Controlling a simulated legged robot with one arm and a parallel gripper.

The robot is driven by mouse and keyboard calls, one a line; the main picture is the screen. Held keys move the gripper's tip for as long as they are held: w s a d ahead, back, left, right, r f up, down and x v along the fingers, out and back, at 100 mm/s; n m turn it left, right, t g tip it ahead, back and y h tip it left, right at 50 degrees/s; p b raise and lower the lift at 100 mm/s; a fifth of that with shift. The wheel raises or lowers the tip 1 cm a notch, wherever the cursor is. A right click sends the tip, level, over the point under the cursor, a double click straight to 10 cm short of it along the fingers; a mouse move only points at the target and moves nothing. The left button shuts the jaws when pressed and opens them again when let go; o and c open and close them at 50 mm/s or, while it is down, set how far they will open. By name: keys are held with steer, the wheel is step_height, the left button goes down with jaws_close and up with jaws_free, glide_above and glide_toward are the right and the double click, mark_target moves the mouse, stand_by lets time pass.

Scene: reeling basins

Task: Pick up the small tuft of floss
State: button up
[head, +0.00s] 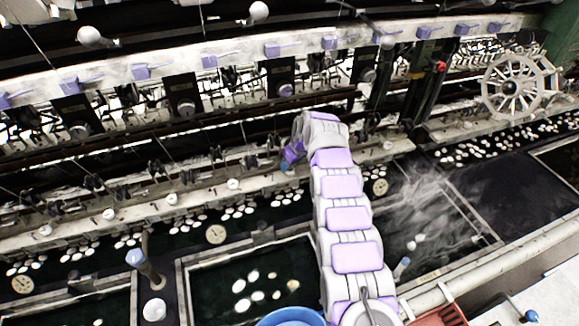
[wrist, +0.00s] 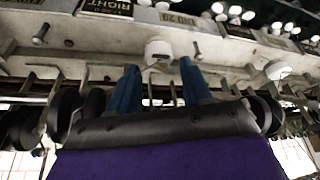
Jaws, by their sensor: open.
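My gripper (head: 285,165) hangs at the ledge below the machine row in the head view. In the wrist view my gripper (wrist: 158,66) has its two blue fingers apart, with nothing held between them. A small white rounded thing (wrist: 158,49) sits on the pale ledge just beyond the fingertips, roughly in line with the gap. I cannot tell whether it is the tuft of floss or one of the white knobs along the ledge. No other thing is clearly a tuft of floss.
The pale ledge (head: 140,212) carries several white knobs (head: 172,198). Dark basins with white cocoons (head: 240,286) lie in front. Steam rises over the right basin (head: 430,210). A spoked wheel (head: 513,87) stands at right. A blue bowl (head: 292,318) is at the bottom edge.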

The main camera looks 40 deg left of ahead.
steer(key=shift+d, duration=0.1)
jaws_close()
stand_by(0.5)
steer(key=shift+r, duration=0.1)
steer(key=shift+w+a+r+p, duration=0.15)
steer(key=shift+r+p, duration=0.5)
steer(key=shift+r, duration=1.1)
steer(key=shift+f+b, duration=0.15)
steer(key=shift+b, duration=0.95)
steer(key=shift+s+b, duration=0.2)
steer(key=shift+b, duration=0.2)
steer(key=b, duration=0.2)
steer(key=shift+s+d+b, duration=0.15)
steer(key=shift+d+b, duration=0.15)
steer(key=shift+d, duration=0.1)
